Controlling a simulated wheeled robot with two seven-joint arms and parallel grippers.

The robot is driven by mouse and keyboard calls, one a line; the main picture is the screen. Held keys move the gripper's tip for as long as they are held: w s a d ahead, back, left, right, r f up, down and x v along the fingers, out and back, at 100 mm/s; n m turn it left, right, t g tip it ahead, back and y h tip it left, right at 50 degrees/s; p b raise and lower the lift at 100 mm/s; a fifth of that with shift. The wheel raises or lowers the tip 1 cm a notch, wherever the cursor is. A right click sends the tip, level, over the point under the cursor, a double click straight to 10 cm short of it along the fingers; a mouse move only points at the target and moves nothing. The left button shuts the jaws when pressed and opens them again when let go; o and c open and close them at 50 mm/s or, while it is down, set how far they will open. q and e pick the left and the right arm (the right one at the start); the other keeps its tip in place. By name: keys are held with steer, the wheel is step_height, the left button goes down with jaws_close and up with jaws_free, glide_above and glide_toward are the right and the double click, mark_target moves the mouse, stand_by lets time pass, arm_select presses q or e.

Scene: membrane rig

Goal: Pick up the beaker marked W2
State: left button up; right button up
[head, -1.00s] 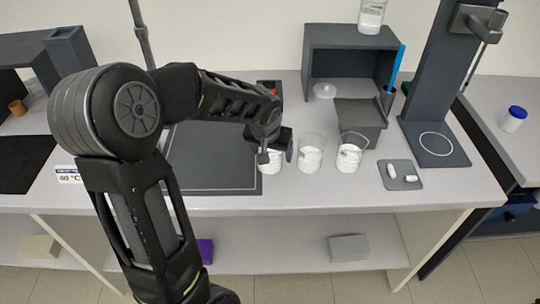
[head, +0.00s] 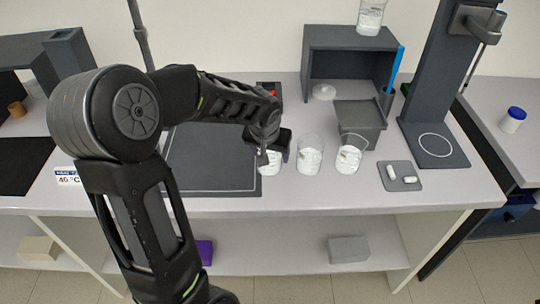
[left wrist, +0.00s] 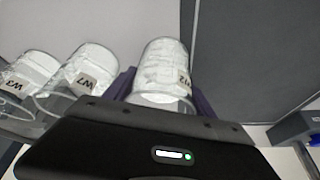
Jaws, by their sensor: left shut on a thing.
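My left gripper (head: 275,156) is shut on the leftmost of three clear beakers with white contents. This held beaker (head: 270,168) is at the right edge of the dark mat, partly hidden by the gripper. In the left wrist view the held beaker (left wrist: 162,66) sits between the purple fingers; its label is turned and hard to read, seeming to end in 2. A middle beaker (head: 310,158) stands to its right; its label in the left wrist view (left wrist: 84,76) looks like W7. The rightmost beaker (head: 348,158) looks marked W3. My right gripper is out of view.
A dark mat (head: 212,180) lies left of the beakers. A grey open bin (head: 360,120) stands behind the right beaker. A small tray (head: 388,184) with white pieces and a tall dark stand (head: 432,130) are to the right. Another beaker (head: 370,15) is on the shelf box.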

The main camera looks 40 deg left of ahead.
arm_select(q)
steer(key=shift+r, duration=0.1)
step_height(320, 180, up, 10)
steer(key=b, duration=0.1)
stand_by(0.8)
